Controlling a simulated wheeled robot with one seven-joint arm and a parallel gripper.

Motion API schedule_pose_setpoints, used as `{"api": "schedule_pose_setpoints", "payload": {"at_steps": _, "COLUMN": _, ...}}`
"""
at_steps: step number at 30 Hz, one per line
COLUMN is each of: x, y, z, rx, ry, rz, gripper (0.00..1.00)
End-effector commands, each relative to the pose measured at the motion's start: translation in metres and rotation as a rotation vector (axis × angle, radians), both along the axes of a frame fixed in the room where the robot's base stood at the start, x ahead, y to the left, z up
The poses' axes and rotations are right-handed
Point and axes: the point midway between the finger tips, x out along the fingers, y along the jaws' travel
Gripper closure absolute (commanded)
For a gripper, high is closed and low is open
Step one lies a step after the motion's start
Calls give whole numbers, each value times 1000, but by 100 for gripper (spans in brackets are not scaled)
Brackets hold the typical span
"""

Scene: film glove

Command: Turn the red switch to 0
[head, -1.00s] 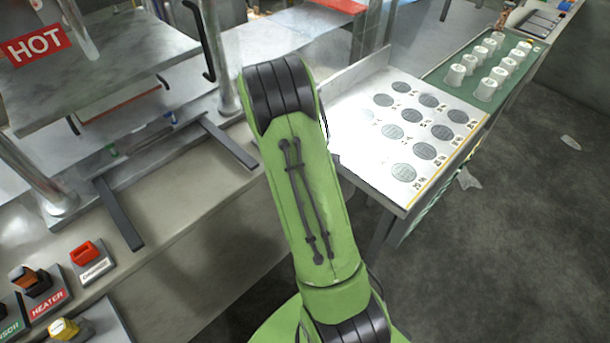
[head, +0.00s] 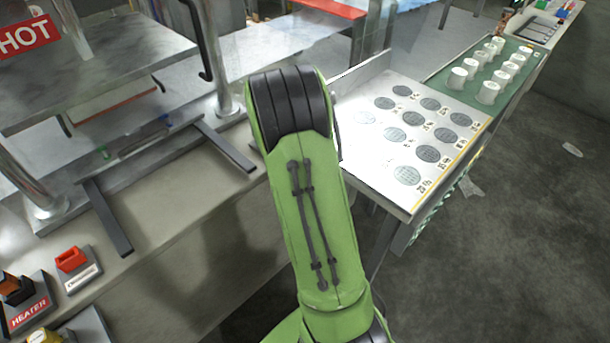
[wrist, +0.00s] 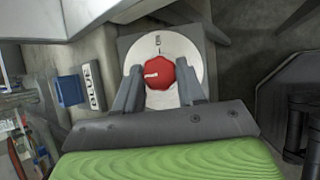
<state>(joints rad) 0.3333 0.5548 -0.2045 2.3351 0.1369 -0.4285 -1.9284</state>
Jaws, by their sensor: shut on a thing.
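The red switch (wrist: 162,73) is a rounded red knob with a white mark pointing left. It sits on a white round dial (wrist: 194,62) on a grey plate, with small dark lettering at the dial's top, too small to read surely. My gripper (wrist: 159,68) is shut on the knob, one grey finger on each side of it. In the head view my green arm hides the gripper, and I do not see this knob there.
A blue block (wrist: 69,90) and a white socket strip (wrist: 93,86) are left of the dial. In the head view, a red rocker (head: 71,259) and an orange switch labelled HEATER sit at lower left. A white board (head: 385,185) with grey discs stands right of my arm.

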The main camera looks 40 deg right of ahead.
Motion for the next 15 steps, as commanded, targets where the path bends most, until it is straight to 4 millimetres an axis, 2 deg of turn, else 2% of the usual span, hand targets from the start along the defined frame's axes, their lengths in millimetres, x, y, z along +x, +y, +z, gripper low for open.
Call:
{"api": "schedule_pose_setpoints", "payload": {"at_steps": 7, "x": 0, "y": 0, "z": 0, "rx": 0, "ry": 1, "rz": 2, "gripper": 91}}
{"api": "schedule_pose_setpoints", "payload": {"at_steps": 8, "x": 0, "y": 0, "z": 0, "rx": 0, "ry": 1, "rz": 1, "gripper": 56}}
{"api": "schedule_pose_setpoints", "payload": {"at_steps": 12, "x": 0, "y": 0, "z": 0, "rx": 0, "ry": 1, "rz": 1, "gripper": 35}}
{"api": "schedule_pose_setpoints", "payload": {"at_steps": 15, "x": 0, "y": 0, "z": 0, "rx": 1, "ry": 1, "rz": 0, "gripper": 35}}
